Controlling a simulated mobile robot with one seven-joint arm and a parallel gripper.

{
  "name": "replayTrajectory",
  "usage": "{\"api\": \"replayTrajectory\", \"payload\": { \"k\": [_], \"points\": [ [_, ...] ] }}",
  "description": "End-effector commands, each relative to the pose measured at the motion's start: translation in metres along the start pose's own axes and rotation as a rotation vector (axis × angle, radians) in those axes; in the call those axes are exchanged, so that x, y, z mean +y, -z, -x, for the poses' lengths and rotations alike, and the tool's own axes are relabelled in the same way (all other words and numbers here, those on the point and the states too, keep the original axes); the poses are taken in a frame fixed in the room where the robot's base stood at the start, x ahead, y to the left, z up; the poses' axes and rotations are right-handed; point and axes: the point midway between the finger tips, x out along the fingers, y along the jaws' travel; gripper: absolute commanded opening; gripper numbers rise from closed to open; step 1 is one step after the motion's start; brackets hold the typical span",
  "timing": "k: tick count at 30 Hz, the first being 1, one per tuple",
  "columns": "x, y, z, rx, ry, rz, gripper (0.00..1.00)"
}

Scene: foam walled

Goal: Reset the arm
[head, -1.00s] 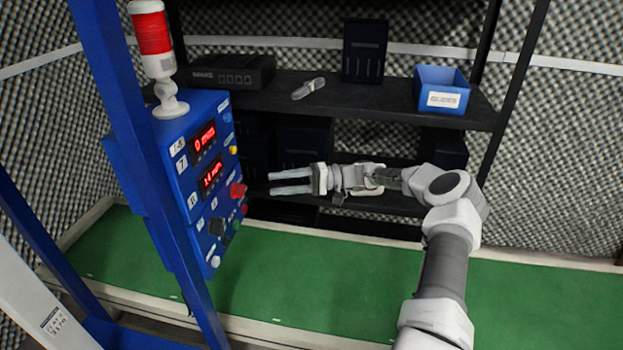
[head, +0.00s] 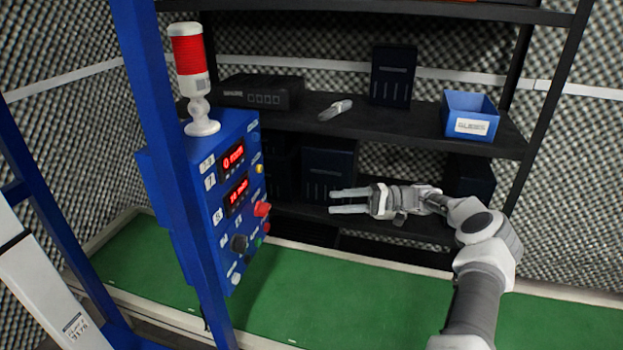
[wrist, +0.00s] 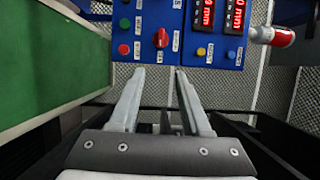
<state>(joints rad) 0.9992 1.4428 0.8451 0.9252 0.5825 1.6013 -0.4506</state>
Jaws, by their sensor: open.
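My gripper (head: 349,202) is open and empty in the head view, with its two fingers pointing left toward the blue control panel (head: 213,228). A clear gap lies between the fingertips and the panel. In the wrist view my gripper (wrist: 160,75) shows its two fingers apart with nothing between them. The panel (wrist: 180,48) is ahead of them, with a red knob (wrist: 161,38), several buttons and two red digital displays. In the head view the red knob (head: 262,209) is on the panel's right-hand face. My arm reaches in from the lower right.
A black shelf (head: 370,128) behind my arm holds a dark box (head: 262,92), a blue bin (head: 470,117) and a small grey item (head: 335,110). A red and white signal lamp (head: 190,75) tops the panel. The green surface (head: 330,300) below is clear.

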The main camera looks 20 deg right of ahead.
Motion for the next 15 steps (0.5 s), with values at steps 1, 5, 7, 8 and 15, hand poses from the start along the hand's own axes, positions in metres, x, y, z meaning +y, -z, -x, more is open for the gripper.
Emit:
{"api": "replayTrajectory", "payload": {
  "k": [1,5,7,8,15],
  "points": [
    [0.0,0.0,0.0,0.0,0.0,0.0,0.47],
    [-0.003,-0.001,-0.005,-0.01,-0.013,-0.001,0.47],
    [-0.006,-0.002,-0.013,-0.029,-0.041,-0.003,0.47],
    [-0.009,-0.003,-0.018,-0.041,-0.059,-0.005,0.47],
    [-0.03,-0.023,-0.076,-0.166,-0.28,-0.024,0.47]
  ]
}}
